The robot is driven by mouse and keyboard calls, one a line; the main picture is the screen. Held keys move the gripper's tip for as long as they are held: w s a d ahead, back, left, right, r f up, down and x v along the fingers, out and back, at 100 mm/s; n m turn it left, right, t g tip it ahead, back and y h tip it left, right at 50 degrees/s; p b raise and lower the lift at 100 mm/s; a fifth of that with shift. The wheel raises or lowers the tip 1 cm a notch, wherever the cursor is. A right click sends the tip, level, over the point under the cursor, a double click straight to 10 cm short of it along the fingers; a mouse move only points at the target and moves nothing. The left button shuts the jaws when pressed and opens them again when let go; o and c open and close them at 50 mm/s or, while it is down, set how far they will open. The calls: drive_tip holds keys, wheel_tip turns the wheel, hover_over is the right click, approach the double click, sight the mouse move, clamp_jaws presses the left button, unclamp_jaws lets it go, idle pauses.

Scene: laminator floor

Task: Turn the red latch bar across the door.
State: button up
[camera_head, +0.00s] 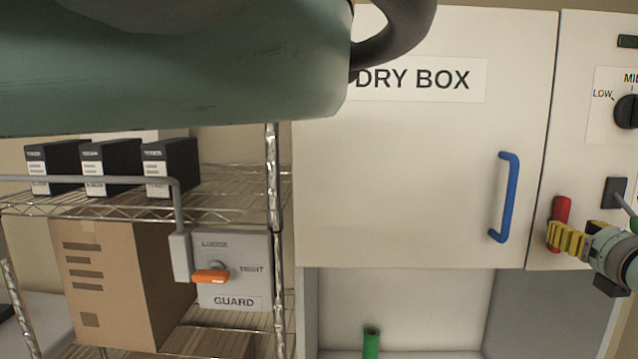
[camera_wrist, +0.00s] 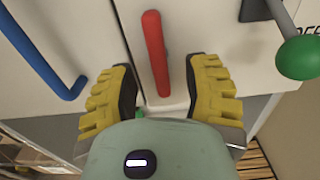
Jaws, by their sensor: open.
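The red latch bar (camera_head: 560,212) is on the panel just right of the dry box door (camera_head: 410,170), close to the gap between them. It stands near upright, slightly tilted, and does not lie across the gap. My gripper (camera_head: 562,240) is at its lower end, and the yellow fingers hide part of the bar. In the wrist view the red bar (camera_wrist: 155,55) runs down between the open fingers of my gripper (camera_wrist: 163,92). Bare space shows on both sides of the bar; I cannot tell how deep it sits between them.
A blue door handle (camera_head: 508,198) is left of the bar. A lever with a green knob (camera_wrist: 298,58) sticks out to the right. A dial (camera_head: 627,111) is above. Left is a wire shelf with boxes and a guard switch with an orange handle (camera_head: 211,276). A green object (camera_head: 371,343) stands below.

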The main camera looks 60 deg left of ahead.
sight(554, 253)
drive_tip(key=p+x, duration=0.1)
drive_tip(key=x, duration=0.2)
drive_tip(key=shift+a+r, duration=0.1)
drive_tip(key=shift+r, duration=0.05)
drive_tip(key=shift+w+a+p, duration=0.2)
drive_tip(key=shift+a+p, duration=0.15)
drive_tip(key=shift+a, duration=0.05)
drive_tip(key=shift+o, duration=0.2)
drive_tip(key=shift+d, duration=0.1)
clamp_jaws()
